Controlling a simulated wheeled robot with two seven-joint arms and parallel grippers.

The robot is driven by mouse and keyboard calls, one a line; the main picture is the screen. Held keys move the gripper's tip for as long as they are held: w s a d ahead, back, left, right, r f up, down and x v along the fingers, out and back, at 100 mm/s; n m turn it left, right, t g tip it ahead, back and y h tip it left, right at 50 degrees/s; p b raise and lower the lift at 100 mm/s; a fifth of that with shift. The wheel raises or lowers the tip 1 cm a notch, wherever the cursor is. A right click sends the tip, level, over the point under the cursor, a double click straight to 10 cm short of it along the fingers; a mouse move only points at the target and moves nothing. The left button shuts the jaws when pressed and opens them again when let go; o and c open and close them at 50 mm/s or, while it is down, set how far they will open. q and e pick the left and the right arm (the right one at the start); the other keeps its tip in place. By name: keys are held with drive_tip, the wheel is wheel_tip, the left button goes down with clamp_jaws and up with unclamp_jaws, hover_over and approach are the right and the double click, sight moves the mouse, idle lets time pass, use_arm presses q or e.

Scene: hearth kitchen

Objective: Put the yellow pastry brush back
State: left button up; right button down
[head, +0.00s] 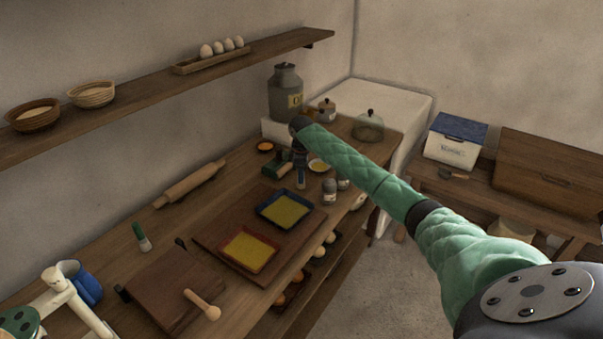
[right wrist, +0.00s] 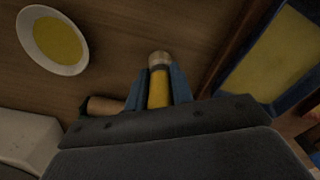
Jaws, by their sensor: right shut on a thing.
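My right gripper (head: 301,180) is over the back part of the counter, beside a small bowl of yellow liquid (head: 318,165). In the right wrist view my right gripper (right wrist: 160,88) has its blue fingers shut on the yellow pastry brush (right wrist: 158,88). A pale end of the brush sticks out past the fingertips. In the head view the brush is too small and hidden to make out. The bowl also shows in the right wrist view (right wrist: 55,40), apart from the brush. My left gripper cannot be made out.
A blue-rimmed tray (head: 285,209) and a red-rimmed tray (head: 249,249) lie on a board. A green-handled brush (head: 141,237), a rolling pin (head: 190,184) and shakers (head: 329,191) are on the counter. A grey can (head: 285,95) stands at the back.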

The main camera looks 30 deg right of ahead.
use_arm(q)
drive_tip(key=shift+f, duration=0.15)
use_arm(e)
drive_tip(key=shift+f, duration=0.1)
use_arm(q)
drive_tip(key=shift+s, duration=0.1)
use_arm(e)
drive_tip(key=shift+f, duration=0.1)
drive_tip(key=c, duration=1.2)
unclamp_jaws()
use_arm(q)
drive_tip(key=shift+f, duration=0.1)
drive_tip(key=shift+s, duration=0.1)
use_arm(e)
drive_tip(key=shift+r, duration=0.2)
wheel_tip(320, 180, up, 12)
drive_tip(key=b, duration=0.4)
use_arm(q)
drive_tip(key=w+d+r, duration=0.1)
drive_tip(key=r, duration=0.5)
drive_tip(key=w+d+r, duration=0.1)
drive_tip(key=w+r, duration=0.1)
drive_tip(key=r, duration=0.4)
drive_tip(key=shift+d, duration=0.3)
drive_tip(key=shift+r, duration=0.1)
use_arm(e)
drive_tip(key=shift+s+f, duration=0.1)
drive_tip(key=shift+f, duration=0.05)
